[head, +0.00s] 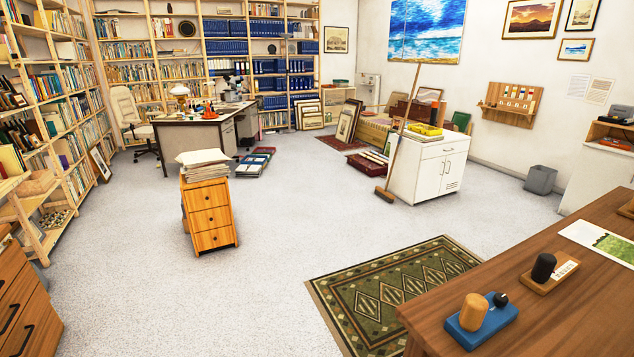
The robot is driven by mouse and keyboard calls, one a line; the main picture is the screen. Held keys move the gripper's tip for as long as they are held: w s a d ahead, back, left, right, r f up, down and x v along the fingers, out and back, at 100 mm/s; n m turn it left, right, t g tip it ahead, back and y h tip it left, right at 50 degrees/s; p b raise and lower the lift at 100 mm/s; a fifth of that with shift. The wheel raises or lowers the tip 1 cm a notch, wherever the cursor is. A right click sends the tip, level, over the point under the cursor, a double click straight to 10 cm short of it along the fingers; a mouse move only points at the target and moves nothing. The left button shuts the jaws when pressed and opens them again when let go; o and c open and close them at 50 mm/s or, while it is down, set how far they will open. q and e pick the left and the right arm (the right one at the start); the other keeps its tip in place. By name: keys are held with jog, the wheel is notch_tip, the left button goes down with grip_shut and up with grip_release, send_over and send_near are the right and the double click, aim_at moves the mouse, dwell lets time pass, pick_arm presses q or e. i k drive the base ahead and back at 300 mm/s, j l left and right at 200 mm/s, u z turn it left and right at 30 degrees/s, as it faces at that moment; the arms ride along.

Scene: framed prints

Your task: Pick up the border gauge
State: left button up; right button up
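I cannot single out the border gauge for sure. On the wooden table (560,290) at the lower right, a blue pad (470,339) carries a tan cylinder (473,312) and a small black knob-like piece (500,299). Behind it, a wooden block (537,286) bears an upright black cylinder (543,267) and a white label (564,269). A sheet with a green picture (613,247) lies farther back on the same table. Neither of my grippers is in the view.
A green patterned rug (350,290) lies beside the table. A wooden drawer unit (209,215) topped with papers stands mid-floor. A broom (396,160) leans against a white cabinet (405,170). A grey bin (540,180) stands by the right wall. The carpeted floor between is mostly open.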

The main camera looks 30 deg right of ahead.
aim_at(541, 279)
jog(key=i+z, duration=0.1)
jog(key=i, duration=0.45)
jog(key=i+j+z, duration=0.15)
jog(key=i, duration=0.45)
jog(key=i+z, duration=0.1)
jog(key=i, duration=0.45)
jog(key=i+z, duration=0.2)
jog(key=z, duration=0.2)
jog(key=i+z, duration=0.2)
jog(key=z, duration=0.15)
jog(key=i+j+z, duration=0.1)
jog(key=z, duration=0.3)
jog(key=i+j+z, duration=0.15)
jog(key=z, duration=0.25)
jog(key=i+z, duration=0.2)
jog(key=z, duration=0.25)
jog(key=i+z, duration=0.15)
jog(key=z, duration=0.35)
jog(key=i+j+z, duration=0.1)
jog(key=z, duration=0.35)
jog(key=i+j+z, duration=0.2)
jog(key=z, duration=0.25)
jog(key=i+j+z, duration=0.15)
jog(key=z, duration=0.3)
jog(key=i+j+z, duration=0.1)
jog(key=j+z, duration=0.2)
jog(key=z, duration=0.2)
